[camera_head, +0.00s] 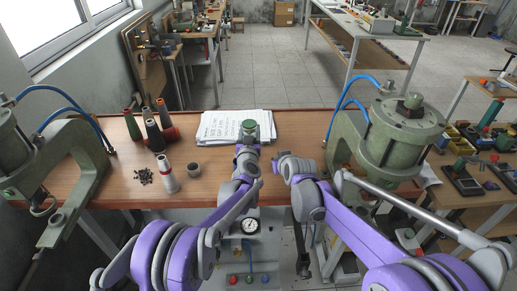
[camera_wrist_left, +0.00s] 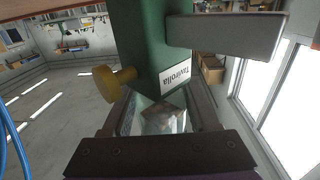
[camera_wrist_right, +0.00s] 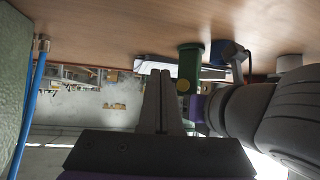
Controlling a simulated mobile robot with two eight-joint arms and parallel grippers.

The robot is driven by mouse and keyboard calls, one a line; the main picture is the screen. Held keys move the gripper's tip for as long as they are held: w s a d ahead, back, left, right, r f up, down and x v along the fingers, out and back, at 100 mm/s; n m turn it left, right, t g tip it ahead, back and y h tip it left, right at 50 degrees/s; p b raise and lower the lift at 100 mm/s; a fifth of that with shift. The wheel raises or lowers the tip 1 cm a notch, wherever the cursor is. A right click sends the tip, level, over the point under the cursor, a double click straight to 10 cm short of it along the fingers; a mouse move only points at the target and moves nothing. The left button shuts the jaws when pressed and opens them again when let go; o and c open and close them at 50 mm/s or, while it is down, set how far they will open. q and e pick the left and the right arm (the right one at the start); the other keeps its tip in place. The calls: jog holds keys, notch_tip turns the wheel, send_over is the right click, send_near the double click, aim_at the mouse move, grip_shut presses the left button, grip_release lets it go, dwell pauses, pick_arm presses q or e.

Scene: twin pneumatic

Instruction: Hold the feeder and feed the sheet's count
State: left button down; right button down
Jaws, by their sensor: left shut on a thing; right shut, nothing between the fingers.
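The right wrist view also shows the feeder (camera_wrist_right: 190,62).
Green pneumatic presses stand at left (camera_head: 55,165) and right (camera_head: 392,135) with blue hoses. A gauge panel (camera_head: 248,227) is below the front edge.

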jog(key=shift+w+a, duration=1.75)
jog(key=shift+w, duration=0.25)
dwell(0.6)
jog(key=shift+w+a, duration=0.25)
jog(key=shift+w, duration=0.05)
jog(key=shift+w+a, duration=0.9)
jog(key=shift+a, duration=0.05)
dwell(1.6)
jog(key=shift+s, duration=0.15)
jog(key=shift+s+d, duration=0.35)
jog(key=shift+s, duration=0.3)
jog(key=shift+s+d, duration=0.35)
jog(key=shift+s, duration=0.25)
